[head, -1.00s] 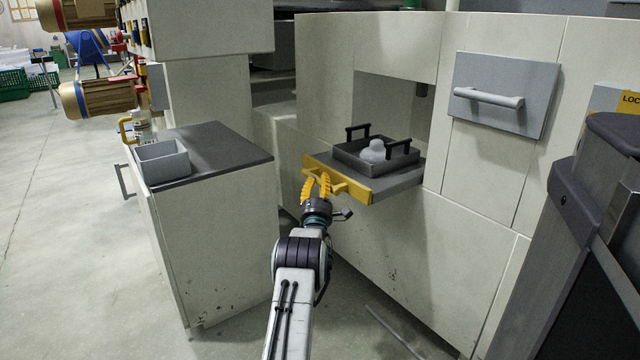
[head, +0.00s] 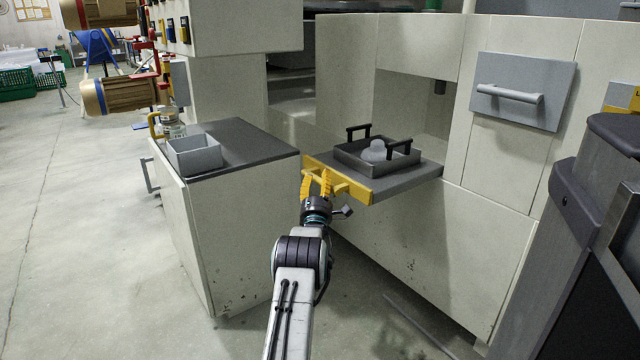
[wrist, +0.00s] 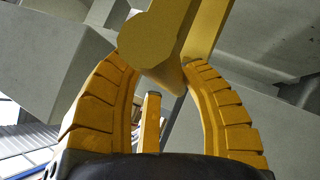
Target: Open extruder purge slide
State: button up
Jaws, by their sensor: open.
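The purge slide (head: 418,181) is a grey shelf with a yellow front, standing well out of an opening in the pale machine cabinet. Its yellow handle (head: 341,187) is on the front face. My gripper (head: 316,174) is at the left part of that handle, fingers open. A dark tray (head: 350,164) with two black handles sits on the slide and holds a grey lump (head: 376,151).
A low cabinet (head: 240,225) with a dark top and a grey open bin (head: 194,157) stands left of my arm. A grey panel with a handle (head: 510,93) is to the right. A dark machine (head: 575,240) stands at far right.

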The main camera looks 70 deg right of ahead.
jog(key=o, duration=0.5)
jog(key=shift+f, duration=0.1)
jog(key=shift+c, duration=0.2)
jog(key=shift+s+f, duration=0.1)
jog(key=shift+f, duration=0.05)
jog(key=v, duration=1.2)
jog(key=shift+r, duration=0.25)
